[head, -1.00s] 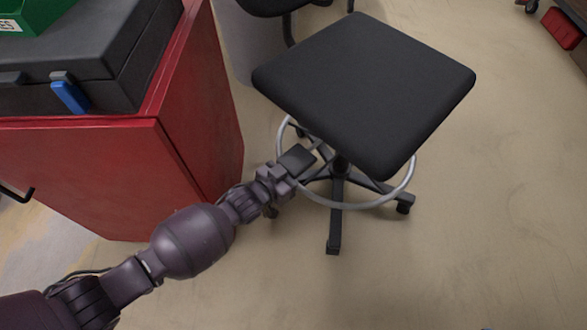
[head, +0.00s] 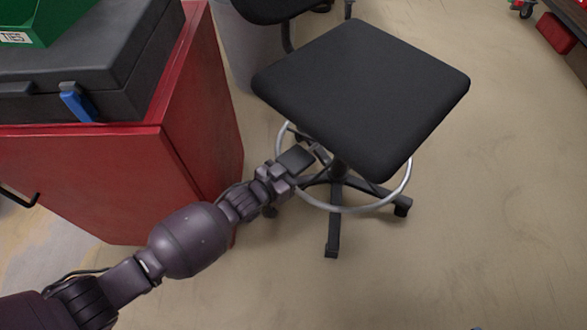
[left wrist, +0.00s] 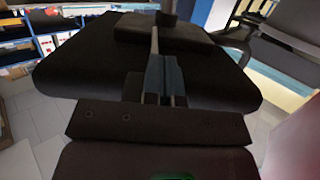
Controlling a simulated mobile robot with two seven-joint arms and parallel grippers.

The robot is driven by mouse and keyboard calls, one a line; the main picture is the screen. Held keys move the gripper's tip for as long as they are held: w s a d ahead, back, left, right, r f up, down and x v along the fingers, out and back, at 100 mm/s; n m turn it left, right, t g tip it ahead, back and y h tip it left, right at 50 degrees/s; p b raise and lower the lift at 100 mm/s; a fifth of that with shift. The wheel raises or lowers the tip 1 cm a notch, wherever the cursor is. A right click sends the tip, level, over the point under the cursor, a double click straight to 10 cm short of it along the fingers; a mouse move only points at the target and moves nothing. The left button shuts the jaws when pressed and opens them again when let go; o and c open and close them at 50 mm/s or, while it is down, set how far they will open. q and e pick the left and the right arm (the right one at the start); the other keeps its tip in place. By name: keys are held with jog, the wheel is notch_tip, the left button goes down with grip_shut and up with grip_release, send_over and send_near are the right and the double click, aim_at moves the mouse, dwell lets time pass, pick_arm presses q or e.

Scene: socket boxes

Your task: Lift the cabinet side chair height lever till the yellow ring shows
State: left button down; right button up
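The black square-seated chair (head: 360,95) stands beside the red cabinet, with a silver foot ring and a dark star base. My left gripper (head: 312,155) reaches under the seat's near left edge; its fingertips are partly hidden by the seat. In the left wrist view, the chair's dark underside (left wrist: 85,65) fills the middle. The thin pale height lever (left wrist: 155,40) runs from the central mechanism to my left gripper's fingers (left wrist: 160,80). The fingers are at the lever's end, but whether they are closed on it is unclear. The chair's column is mostly hidden by the seat.
The red cabinet (head: 205,110) stands close to my left arm, with a dark case (head: 90,65) and a green box (head: 35,20) on top. Another dark chair (head: 275,8) is behind.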

aim_at(303, 155)
pick_arm(q)
jog(key=shift+w+d+r+p, duration=0.15)
jog(key=shift+r+p, duration=0.65)
jog(key=shift+r, duration=1)
pick_arm(e)
jog(key=shift+a+g, duration=0.2)
jog(key=shift+g, duration=0.2)
pick_arm(q)
jog(key=shift+r+p, duration=0.85)
jog(key=shift+r, duration=0.55)
pick_arm(e)
jog(key=shift+r+n, duration=0.3)
jog(key=shift+r, duration=0.05)
pick_arm(q)
jog(key=shift+f+b, duration=0.4)
jog(key=shift+f, duration=0.9)
jog(key=shift+s+f+b, duration=0.2)
jog(key=shift+f+b, duration=0.2)
jog(key=shift+f, duration=0.05)
pick_arm(e)
jog(key=shift+s+a+f+g, duration=0.1)
jog(key=shift+s+f+g, duration=0.3)
jog(key=shift+f, duration=0.35)
